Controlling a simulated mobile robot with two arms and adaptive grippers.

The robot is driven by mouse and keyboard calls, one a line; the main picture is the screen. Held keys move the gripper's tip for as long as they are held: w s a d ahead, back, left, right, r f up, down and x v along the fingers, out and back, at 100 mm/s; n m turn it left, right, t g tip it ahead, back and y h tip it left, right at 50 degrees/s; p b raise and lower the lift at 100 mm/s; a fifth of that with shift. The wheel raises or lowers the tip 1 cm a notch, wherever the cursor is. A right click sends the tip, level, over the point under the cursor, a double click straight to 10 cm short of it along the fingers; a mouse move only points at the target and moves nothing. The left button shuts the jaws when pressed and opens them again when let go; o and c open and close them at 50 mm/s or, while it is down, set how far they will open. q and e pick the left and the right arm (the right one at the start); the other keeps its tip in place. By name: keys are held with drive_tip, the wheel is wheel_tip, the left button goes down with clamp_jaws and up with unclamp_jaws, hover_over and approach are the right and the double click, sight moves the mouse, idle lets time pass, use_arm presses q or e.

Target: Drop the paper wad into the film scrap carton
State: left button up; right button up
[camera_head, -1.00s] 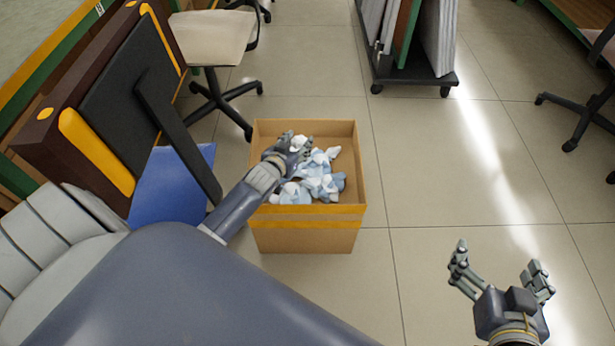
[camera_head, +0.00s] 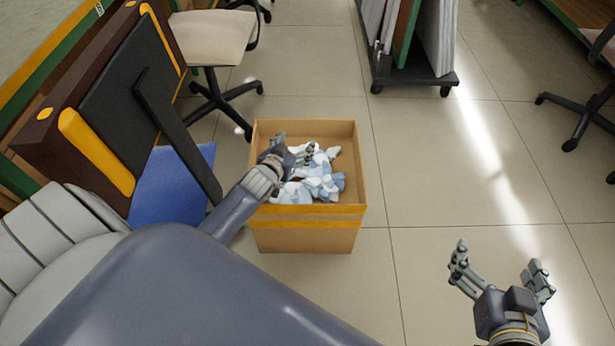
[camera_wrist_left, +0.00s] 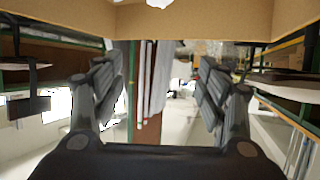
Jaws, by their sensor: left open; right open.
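The film scrap carton (camera_head: 305,238) is an open brown box with a yellow band, standing on the floor. Crumpled pale blue and white pieces (camera_head: 322,184) lie inside it. My left gripper (camera_head: 296,146) is open over the carton's opening, above the pieces. In the left wrist view its fingers (camera_wrist_left: 158,78) are spread with nothing between them, and a white crumpled piece (camera_wrist_left: 158,3) shows at the top edge. I cannot tell which piece is the paper wad. My right gripper (camera_head: 502,268) is open and empty over the floor at the lower right.
A blue panel (camera_head: 172,185) and a dark brown, yellow-edged unit (camera_head: 100,110) stand left of the carton. An office chair (camera_head: 212,40) is behind at left. A cart with upright boards (camera_head: 415,45) stands at the back. Floor right of the carton is clear.

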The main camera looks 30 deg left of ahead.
use_arm(q)
drive_tip(key=v, duration=1)
drive_tip(key=shift+s, duration=0.2)
drive_tip(key=shift+d+r, duration=0.1)
drive_tip(key=shift+d, duration=0.1)
